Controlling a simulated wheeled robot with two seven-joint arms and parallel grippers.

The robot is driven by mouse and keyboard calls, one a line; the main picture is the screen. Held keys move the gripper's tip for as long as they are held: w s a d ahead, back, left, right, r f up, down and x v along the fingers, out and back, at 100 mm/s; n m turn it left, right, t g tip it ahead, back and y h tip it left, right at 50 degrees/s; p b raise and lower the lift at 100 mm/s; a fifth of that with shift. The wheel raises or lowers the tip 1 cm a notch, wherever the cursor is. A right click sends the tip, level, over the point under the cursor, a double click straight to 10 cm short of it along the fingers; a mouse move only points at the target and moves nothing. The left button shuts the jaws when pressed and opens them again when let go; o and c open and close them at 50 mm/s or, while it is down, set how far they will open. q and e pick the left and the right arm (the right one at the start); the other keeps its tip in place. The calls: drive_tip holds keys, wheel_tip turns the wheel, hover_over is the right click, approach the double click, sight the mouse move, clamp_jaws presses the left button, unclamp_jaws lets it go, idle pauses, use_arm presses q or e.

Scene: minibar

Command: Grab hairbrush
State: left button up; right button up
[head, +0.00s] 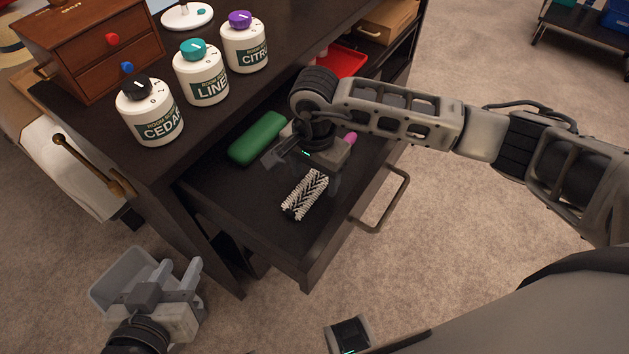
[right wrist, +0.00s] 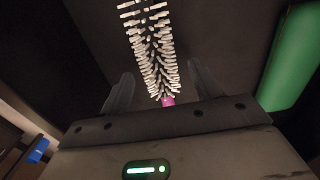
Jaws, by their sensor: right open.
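My right gripper (head: 306,172) is open above the brush. In the right wrist view the bristles (right wrist: 150,42) run up between and beyond the two open fingers (right wrist: 160,85), with a bit of pink at the palm edge. I cannot tell whether the fingers touch it. My left gripper (head: 150,277) is open and empty, low at the left, outside the drawer.
A green case (head: 257,138) lies in the drawer (head: 262,222) beside my right gripper. The drawer handle (head: 384,201) sticks out at the front. On the cabinet top stand white bottles (head: 202,84) and a wooden box (head: 88,45). A red tray (head: 345,62) is behind my right arm.

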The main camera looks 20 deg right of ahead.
drive_tip(key=shift+f, duration=0.35)
drive_tip(key=c, duration=1.1)
use_arm(q)
drive_tip(key=shift+f, duration=0.2)
use_arm(e)
drive_tip(key=shift+r, duration=0.15)
